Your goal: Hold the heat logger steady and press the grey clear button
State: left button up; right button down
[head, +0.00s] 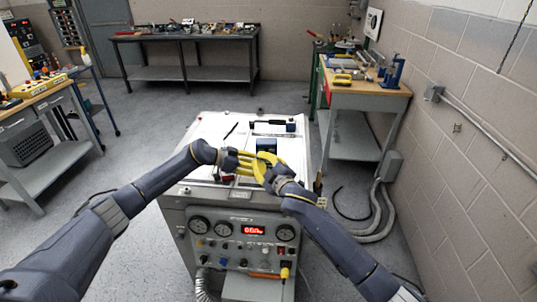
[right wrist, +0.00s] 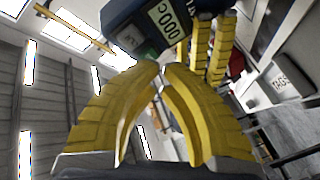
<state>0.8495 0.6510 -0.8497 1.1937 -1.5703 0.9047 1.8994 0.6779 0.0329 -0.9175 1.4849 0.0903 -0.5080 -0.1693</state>
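The heat logger (head: 266,145) is a dark blue box above the white top in the middle of the head view. In the right wrist view the logger (right wrist: 122,22) is at the top, tilted, with a pale display reading zeros. My right gripper (head: 265,168) is just in front of it. Its yellow fingertips (right wrist: 160,66) come together close to the logger's face, with nothing seen between them. My left gripper (head: 246,160) reaches in from the left beside the logger. Its fingers also show in the right wrist view (right wrist: 208,48); their grip on the logger is unclear.
The white top (head: 206,131) carries a dark pen-like rod (head: 231,130) and a dark tool (head: 272,124) behind the logger. Below is a grey panel (head: 240,214) with gauges and a red display. Workbenches stand left (head: 40,92), right (head: 350,90) and at the back.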

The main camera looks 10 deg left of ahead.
jog(key=shift+s, duration=0.1)
jog(key=shift+s+d, duration=0.2)
jog(key=shift+s, duration=2.2)
pick_arm(q)
jog(key=o, duration=0.9)
jog(key=shift+o, duration=0.2)
jog(key=shift+a, duration=0.1)
